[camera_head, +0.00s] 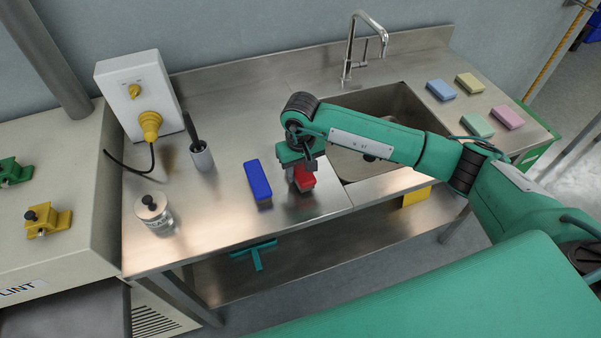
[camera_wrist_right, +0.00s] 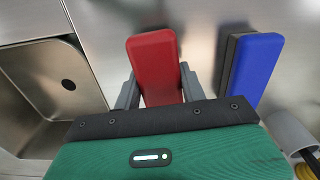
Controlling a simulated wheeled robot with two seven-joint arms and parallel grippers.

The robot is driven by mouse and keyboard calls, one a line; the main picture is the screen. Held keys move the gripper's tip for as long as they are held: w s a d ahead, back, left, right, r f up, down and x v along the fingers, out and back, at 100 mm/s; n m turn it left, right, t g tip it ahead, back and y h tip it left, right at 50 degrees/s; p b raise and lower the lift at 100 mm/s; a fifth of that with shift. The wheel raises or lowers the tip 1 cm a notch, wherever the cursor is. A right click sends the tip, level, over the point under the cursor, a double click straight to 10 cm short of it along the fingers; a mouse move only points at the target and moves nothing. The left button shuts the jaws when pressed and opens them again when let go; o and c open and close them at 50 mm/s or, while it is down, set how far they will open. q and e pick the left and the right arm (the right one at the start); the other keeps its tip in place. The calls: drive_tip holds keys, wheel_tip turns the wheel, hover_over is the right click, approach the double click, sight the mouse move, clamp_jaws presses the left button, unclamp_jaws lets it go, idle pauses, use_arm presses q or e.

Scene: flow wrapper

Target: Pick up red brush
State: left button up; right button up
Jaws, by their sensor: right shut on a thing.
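The red brush (camera_head: 305,180) is on or just above the steel counter, left of the sink, under my right gripper (camera_head: 298,165). In the right wrist view the red brush (camera_wrist_right: 154,62) lies between the two fingers of my right gripper (camera_wrist_right: 157,88), which is shut on it. The brush's underside is hidden, so I cannot tell whether it touches the counter. My left gripper is not in view.
A blue brush (camera_head: 258,180) lies close to the left of the red one. A holder (camera_head: 201,157) with a dark handle and a glass jar (camera_head: 155,213) stand further left. The sink (camera_head: 395,105) and tap (camera_head: 362,45) are right; several sponges (camera_head: 478,124) lie beyond.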

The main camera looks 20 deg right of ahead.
sight(300, 168)
wheel_tip(300, 168, up, 18)
drive_tip(key=b, duration=0.4)
drive_tip(key=shift+r, duration=0.25)
